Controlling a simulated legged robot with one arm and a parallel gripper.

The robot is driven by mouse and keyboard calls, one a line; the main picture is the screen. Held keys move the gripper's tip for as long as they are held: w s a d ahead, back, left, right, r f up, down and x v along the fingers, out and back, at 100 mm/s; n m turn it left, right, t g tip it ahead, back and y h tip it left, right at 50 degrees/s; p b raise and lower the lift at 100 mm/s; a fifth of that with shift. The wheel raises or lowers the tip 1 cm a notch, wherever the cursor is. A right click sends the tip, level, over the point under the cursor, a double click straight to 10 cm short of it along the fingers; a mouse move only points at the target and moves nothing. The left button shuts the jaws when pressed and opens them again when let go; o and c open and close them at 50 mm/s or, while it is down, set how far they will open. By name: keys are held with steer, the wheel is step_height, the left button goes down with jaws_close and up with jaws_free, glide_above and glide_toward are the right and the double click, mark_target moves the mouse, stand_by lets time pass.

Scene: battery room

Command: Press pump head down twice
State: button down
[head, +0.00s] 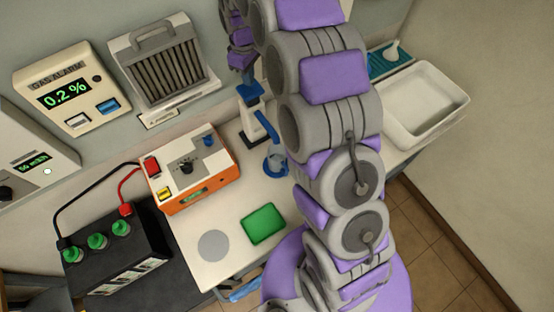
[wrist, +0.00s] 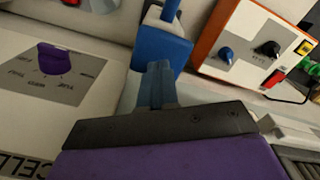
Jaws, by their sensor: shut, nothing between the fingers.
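In the wrist view the pump head (wrist: 161,48) is a blue block with a narrow blue part running off the top edge. My gripper (wrist: 158,72) is shut and empty. Its blue fingers point at the pump head and overlap its near edge; I cannot tell whether they touch. In the head view the gripper is small, just above the pump head, and its fingertips blend with the blue.
A blue round vessel (head: 274,160) stands close by the bottle. The orange unit (head: 191,170) is to its left, a green pad (head: 264,224) in front. A black battery (head: 117,250) with cables sits lower left. A white basin (head: 425,105) is at right. Wall panels stand behind.

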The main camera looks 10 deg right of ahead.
step_height(320, 180, up, 6)
steer(key=shift+f+p, duration=0.2)
steer(key=shift+p, duration=0.7)
